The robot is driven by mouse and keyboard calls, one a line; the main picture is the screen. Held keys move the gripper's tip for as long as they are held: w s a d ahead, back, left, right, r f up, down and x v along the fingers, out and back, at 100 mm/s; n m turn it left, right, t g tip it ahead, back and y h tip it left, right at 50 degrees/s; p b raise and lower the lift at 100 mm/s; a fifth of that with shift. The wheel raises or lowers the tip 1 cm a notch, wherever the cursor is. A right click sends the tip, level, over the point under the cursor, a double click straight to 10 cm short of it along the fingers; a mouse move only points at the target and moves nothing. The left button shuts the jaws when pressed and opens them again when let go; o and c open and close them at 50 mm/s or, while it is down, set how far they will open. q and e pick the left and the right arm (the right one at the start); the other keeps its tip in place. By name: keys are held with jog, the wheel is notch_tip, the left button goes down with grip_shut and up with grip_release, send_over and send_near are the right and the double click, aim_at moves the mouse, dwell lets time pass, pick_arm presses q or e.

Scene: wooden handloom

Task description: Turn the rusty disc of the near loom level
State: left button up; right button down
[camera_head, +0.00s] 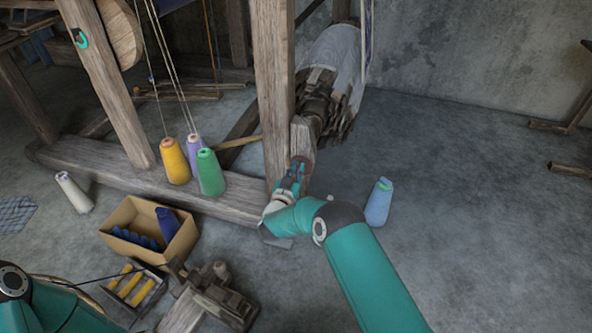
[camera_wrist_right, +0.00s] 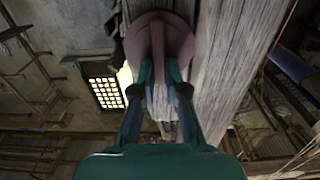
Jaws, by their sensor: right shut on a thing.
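The rusty disc (camera_wrist_right: 158,48) shows reddish brown at the top middle of the right wrist view, against a grey wooden loom beam (camera_wrist_right: 222,65). My right gripper (camera_wrist_right: 160,80) has its teal fingers on either side of the disc's lower part and is shut on it. In the head view my right gripper (camera_head: 297,172) is at the loom's upright post (camera_head: 274,90), and the disc is mostly hidden there. The disc's exact tilt is hard to tell. My left gripper is not in view; only part of my left arm shows at the lower left.
Yellow (camera_head: 174,160), purple and green (camera_head: 209,172) thread cones stand on the loom's base beam. A cardboard box (camera_head: 180,245) and a tray of yellow spools (camera_head: 135,285) sit in front. The floor at right is mostly clear.

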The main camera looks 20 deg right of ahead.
aim_at(306, 171)
jog(key=shift+m, duration=0.3)
jog(key=shift+s+d+f+m, duration=0.25)
jog(key=shift+f+m, duration=0.15)
jog(key=shift+m, duration=2.45)
jog(key=shift+s+d+f+m, duration=0.15)
jog(key=shift+d+f+m, duration=0.2)
jog(key=shift+m, duration=2.55)
jog(key=shift+s+d+f+m, duration=0.2)
jog(key=shift+f+m, duration=0.2)
jog(key=shift+m, duration=2.45)
jog(key=shift+f, duration=0.1)
jog(key=c, duration=1.2)
grip_release()
jog(key=shift+r, duration=0.2)
